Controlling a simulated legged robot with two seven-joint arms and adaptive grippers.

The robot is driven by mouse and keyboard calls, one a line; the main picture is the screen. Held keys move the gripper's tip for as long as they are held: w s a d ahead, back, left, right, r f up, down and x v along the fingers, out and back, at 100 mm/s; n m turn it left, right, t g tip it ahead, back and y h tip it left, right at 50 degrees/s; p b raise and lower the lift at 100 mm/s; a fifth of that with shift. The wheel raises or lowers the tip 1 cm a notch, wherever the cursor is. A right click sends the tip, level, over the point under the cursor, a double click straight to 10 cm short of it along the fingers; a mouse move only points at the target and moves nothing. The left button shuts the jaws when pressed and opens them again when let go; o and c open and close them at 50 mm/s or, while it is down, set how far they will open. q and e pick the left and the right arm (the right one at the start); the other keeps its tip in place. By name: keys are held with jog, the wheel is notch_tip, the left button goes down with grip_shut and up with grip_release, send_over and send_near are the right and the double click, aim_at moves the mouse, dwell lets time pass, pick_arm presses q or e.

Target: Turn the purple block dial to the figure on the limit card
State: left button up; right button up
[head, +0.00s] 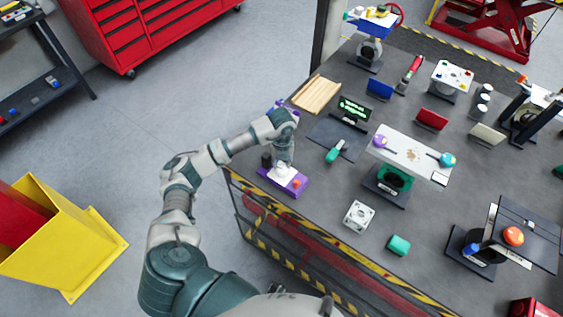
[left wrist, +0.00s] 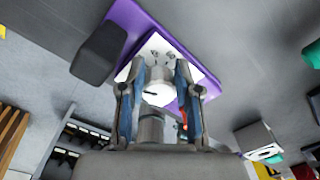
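The purple block (head: 298,190) stands near the table's left edge, under my left gripper (head: 283,160). In the left wrist view the purple block (left wrist: 124,14) carries a white plate (left wrist: 155,45) and a round white dial (left wrist: 158,93) with a short dark mark. The two fingers of my left gripper (left wrist: 160,72) are apart, one on each side of the dial; small gaps seem to show, and firm contact cannot be made out. Figures on the plate are too small to read. I cannot identify the limit card for sure. My right gripper is not in view.
A dark upright piece (left wrist: 98,52) stands beside the plate. An orange knob (head: 296,184) is on the purple block. A dark display with green text (head: 353,108), a wooden slatted piece (head: 316,94), a teal-handled tool (head: 335,152) and a white panel (head: 412,152) are nearby.

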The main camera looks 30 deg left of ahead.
pick_arm(q)
jog(key=shift+d, duration=0.35)
grip_shut()
jog(key=d, duration=0.2)
jog(key=shift+d+r, duration=0.35)
jog(key=shift+r, duration=0.05)
jog(key=shift+o, duration=1.7)
grip_release()
jog(key=o, duration=0.4)
jog(key=shift+a, duration=0.35)
jog(key=o, duration=0.4)
jog(key=shift+a+f, duration=0.25)
jog(key=shift+a, duration=0.6)
jog(key=shift+o, duration=0.2)
jog(key=shift+a, duration=0.1)
jog(key=shift+d, duration=0.45)
jog(key=shift+d+r, duration=0.2)
jog(key=shift+d, duration=0.2)
jog(key=shift+r, duration=0.2)
notch_tip(320, 180, up, 11)
jog(key=shift+d+r, duration=0.2)
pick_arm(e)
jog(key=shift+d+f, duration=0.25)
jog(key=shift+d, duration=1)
